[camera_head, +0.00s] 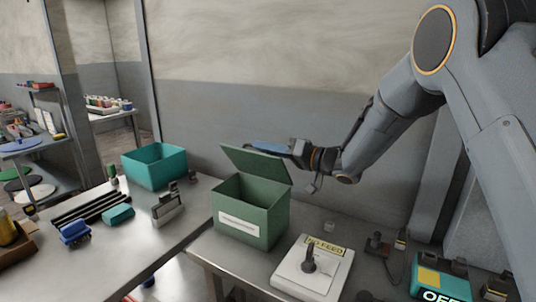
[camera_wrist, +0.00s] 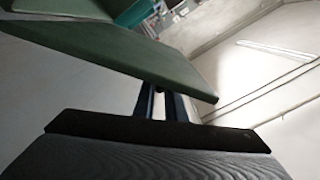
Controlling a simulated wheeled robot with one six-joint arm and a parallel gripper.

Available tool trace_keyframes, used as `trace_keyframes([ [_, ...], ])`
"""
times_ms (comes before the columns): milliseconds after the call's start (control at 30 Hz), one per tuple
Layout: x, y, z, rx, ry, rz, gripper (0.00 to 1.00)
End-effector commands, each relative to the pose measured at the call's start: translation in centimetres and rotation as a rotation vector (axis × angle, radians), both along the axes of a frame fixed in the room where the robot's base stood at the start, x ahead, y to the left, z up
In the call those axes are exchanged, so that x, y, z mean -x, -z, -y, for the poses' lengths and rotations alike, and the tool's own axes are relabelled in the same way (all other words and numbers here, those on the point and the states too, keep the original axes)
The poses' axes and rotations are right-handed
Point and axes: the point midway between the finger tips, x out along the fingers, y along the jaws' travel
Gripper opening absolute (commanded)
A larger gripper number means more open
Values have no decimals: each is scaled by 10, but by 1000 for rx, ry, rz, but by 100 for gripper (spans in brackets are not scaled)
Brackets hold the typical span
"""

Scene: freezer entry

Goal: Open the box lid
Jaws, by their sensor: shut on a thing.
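A green box (camera_head: 250,222) with a white label on its front stands on the metal table in the head view. Its green lid (camera_head: 256,163) is raised and tilted above the box, and the box's opening shows under it. My gripper (camera_head: 272,147) is at the lid's far right edge, its blue fingers against the lid. In the wrist view the lid (camera_wrist: 120,50) fills the upper left, and my gripper's fingers (camera_wrist: 162,100) reach to its edge. The fingers are shut on the lid; the exact contact is partly hidden behind the lid.
A teal open bin (camera_head: 154,168) stands on the left table. A white "NO FEED" panel with a joystick (camera_head: 313,265) sits right of the box. A teal "OFF" unit (camera_head: 441,280) is at the lower right. A wall stands behind the box.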

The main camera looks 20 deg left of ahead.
Motion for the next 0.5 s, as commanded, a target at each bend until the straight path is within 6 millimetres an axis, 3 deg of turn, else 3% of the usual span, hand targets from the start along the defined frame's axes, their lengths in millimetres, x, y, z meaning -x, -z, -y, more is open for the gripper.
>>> trace_keyframes([
  [500, -12, 1, 1, 4, 0, -1, 0],
])
